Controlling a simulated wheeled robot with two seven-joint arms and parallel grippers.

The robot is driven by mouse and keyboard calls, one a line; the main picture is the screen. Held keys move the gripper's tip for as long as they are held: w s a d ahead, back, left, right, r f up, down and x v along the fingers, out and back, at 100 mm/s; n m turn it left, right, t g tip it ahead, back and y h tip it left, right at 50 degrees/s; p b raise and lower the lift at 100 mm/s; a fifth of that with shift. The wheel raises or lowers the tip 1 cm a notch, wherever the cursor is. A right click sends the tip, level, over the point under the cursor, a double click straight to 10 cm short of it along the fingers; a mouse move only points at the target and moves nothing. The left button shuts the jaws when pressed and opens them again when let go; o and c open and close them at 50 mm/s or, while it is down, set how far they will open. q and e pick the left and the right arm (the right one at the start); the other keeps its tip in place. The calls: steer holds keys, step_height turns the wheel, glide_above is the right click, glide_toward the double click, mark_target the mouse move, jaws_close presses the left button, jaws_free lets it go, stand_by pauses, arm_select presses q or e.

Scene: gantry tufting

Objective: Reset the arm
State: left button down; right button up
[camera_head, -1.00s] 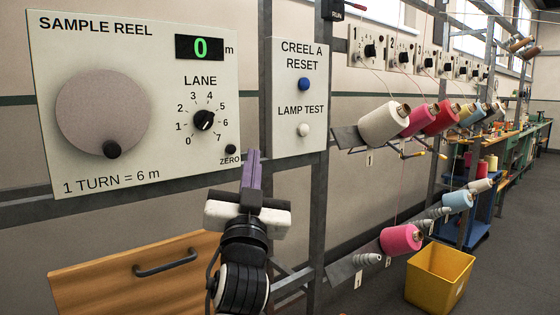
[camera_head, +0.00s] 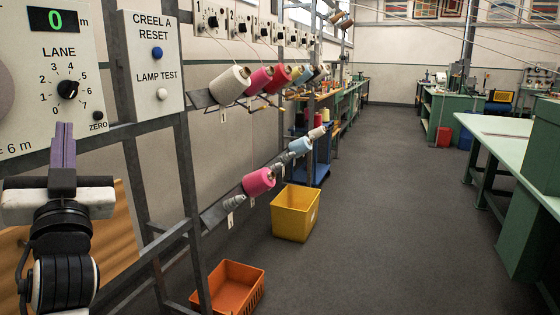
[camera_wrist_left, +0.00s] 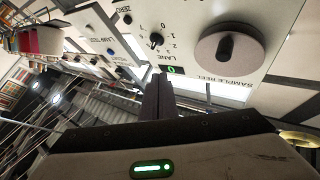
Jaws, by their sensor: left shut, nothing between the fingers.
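My left gripper (camera_head: 63,148) is in the lower left of the head view, pointing up, with its purple fingers shut and empty. It is in front of the sample reel panel (camera_head: 40,100), just below the lane dial (camera_head: 68,89) in the picture. The panel's display reads 0. In the left wrist view the shut fingers (camera_wrist_left: 158,98) point toward the panel, which also holds the sample reel disc (camera_wrist_left: 229,50) with its dark knob. A creel panel (camera_head: 150,65) with a blue reset button (camera_head: 158,53) and a white lamp test button (camera_head: 162,94) stands right of the gripper. My right gripper is out of view.
Yarn cones (camera_head: 231,85) sit on a metal frame. A yellow bin (camera_head: 295,212) and an orange crate (camera_head: 235,288) stand on the floor. A green table (camera_head: 510,135) is at the right. The grey floor (camera_head: 380,200) between is clear.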

arm_select(q)
steer(key=s+a+r+m+t+h, duration=0.25)
steer(key=a+r+m+t, duration=0.3)
steer(key=r+m, duration=0.35)
steer(key=w+f+m+g+h, duration=0.3)
steer(key=w+f+h, duration=0.15)
steer(key=f, duration=0.95)
steer(key=s+d+f+g+h, duration=0.1)
steer(key=d+f+g, duration=0.15)
steer(key=f, duration=0.95)
steer(key=s+d+f+g+h, duration=0.2)
steer(key=f+g, duration=0.1)
steer(key=f, duration=0.8)
steer(key=s+d+f+g+h, duration=0.1)
steer(key=d+f+g, duration=0.15)
steer(key=f, duration=0.95)
steer(key=s+d+f+n+g+h, duration=0.3)
steer(key=s+f+g, duration=0.5)
steer(key=s+f, duration=1.4)
steer(key=d+n+t, duration=0.1)
steer(key=d+n, duration=0.3)
steer(key=d, duration=0.9)
steer(key=shift+d+r, duration=0.2)
steer(key=shift+d, duration=0.2)
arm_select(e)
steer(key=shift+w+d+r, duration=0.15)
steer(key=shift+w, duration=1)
arm_select(q)
steer(key=shift+s, duration=0.1)
